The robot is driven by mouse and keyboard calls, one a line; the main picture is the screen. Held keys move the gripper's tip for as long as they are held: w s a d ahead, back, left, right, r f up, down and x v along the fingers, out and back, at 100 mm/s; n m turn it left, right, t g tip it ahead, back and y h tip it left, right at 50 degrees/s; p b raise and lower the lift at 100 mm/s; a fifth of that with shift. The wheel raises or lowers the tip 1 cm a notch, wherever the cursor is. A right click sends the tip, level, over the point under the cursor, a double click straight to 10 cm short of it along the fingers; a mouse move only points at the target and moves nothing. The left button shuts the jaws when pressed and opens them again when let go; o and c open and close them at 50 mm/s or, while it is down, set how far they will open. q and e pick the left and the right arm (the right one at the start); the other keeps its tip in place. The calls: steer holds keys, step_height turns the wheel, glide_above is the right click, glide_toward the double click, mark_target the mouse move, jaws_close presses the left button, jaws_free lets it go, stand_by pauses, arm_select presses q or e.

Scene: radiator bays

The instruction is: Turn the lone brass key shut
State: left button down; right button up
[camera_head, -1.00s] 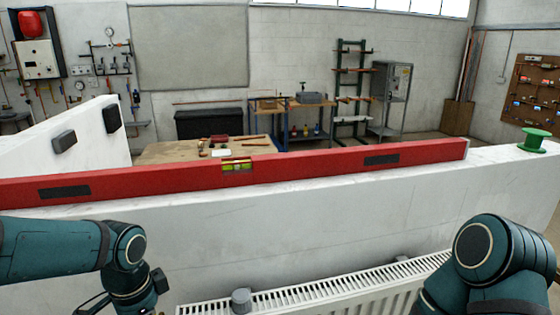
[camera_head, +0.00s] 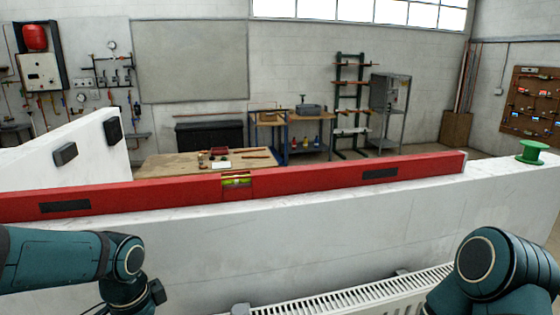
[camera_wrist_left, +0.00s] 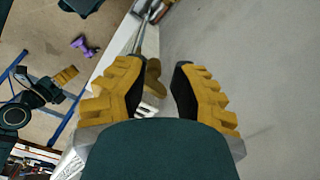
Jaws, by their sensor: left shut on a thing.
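In the left wrist view a brass key (camera_wrist_left: 153,77) with rounded wings shows between the yellow-padded fingers of my left gripper (camera_wrist_left: 161,72). The fingers are shut on it, though a gap seems to show on the right side from this angle. A thin metal pipe or stem and a white edge lie beside the key. In the head view my left arm enters at lower left, with its gripper out of sight. The small yellow-padded gripper (camera_wrist_left: 65,76) at the left of the wrist view seems to be my right one; its opening is unclear.
A white wall (camera_head: 330,225) crosses in front, with a red spirit level (camera_head: 310,176) along its top and a green spool (camera_head: 531,152) at right. A white radiator (camera_head: 350,299) is below. A purple object (camera_wrist_left: 82,46) lies on a brown surface.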

arm_select(q)
steer(key=shift+s+a+f, duration=0.1)
steer(key=shift+a, duration=0.35)
step_height(320, 180, up, 6)
steer(key=p, duration=0.4)
steer(key=shift+f, duration=0.1)
